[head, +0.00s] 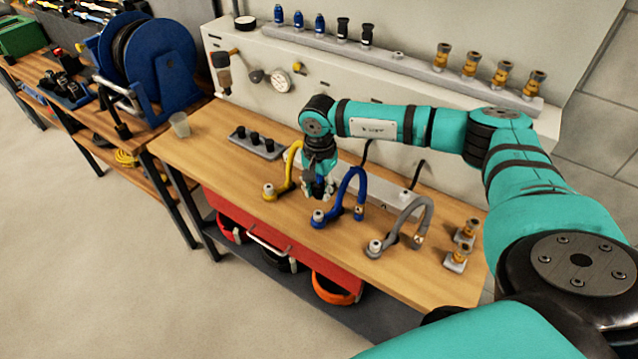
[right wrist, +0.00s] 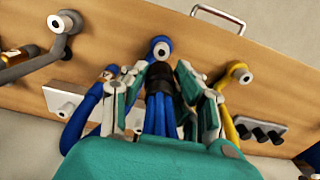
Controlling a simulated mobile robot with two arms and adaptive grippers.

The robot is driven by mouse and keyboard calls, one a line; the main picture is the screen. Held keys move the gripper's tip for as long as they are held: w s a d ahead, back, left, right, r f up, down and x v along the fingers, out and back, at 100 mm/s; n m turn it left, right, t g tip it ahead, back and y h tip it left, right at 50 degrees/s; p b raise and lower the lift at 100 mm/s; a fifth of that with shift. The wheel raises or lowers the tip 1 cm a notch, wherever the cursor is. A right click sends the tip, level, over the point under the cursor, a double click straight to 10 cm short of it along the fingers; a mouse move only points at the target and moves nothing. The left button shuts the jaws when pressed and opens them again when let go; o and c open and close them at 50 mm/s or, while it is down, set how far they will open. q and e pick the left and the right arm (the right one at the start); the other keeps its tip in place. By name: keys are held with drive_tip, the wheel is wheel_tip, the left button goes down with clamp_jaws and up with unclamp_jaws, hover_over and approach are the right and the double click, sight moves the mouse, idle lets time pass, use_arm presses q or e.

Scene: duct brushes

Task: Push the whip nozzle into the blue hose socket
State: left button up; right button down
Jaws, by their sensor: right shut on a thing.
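My right gripper (head: 318,188) is shut on the whip nozzle. In the right wrist view the nozzle (right wrist: 160,82) has a black collar and blue strands, held between the two fingers. The blue hose (head: 352,184) arches up from the bench. Its socket (head: 318,217) has a pale round mouth at the front end and is just below the gripper. In the right wrist view the blue hose socket (right wrist: 161,47) shows right beyond the collar's end. I cannot tell whether they touch. My left gripper is not in view.
A yellow hose (head: 294,168) stands left of the gripper and a grey hose (head: 417,213) right. Black pieces sit in a small grey block (head: 257,144). A rack (head: 397,69) at the back holds blue, black and brass nozzles. The bench front (head: 210,160) is clear.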

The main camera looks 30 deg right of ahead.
sight(318, 213)
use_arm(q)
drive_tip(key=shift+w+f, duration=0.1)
use_arm(e)
drive_tip(key=shift+w+a, duration=0.1)
drive_tip(key=shift+f, duration=0.2)
drive_tip(key=shift+f+b, duration=0.45)
drive_tip(key=shift+f, duration=0.05)
drive_tip(key=shift+f+b, duration=1.15)
drive_tip(key=shift+f, duration=1.05)
use_arm(q)
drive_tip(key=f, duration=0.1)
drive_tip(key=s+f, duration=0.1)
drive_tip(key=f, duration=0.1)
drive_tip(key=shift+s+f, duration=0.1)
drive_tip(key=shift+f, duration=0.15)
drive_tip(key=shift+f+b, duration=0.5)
drive_tip(key=shift+b, duration=0.15)
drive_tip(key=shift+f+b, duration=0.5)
use_arm(e)
drive_tip(key=shift+f, duration=0.55)
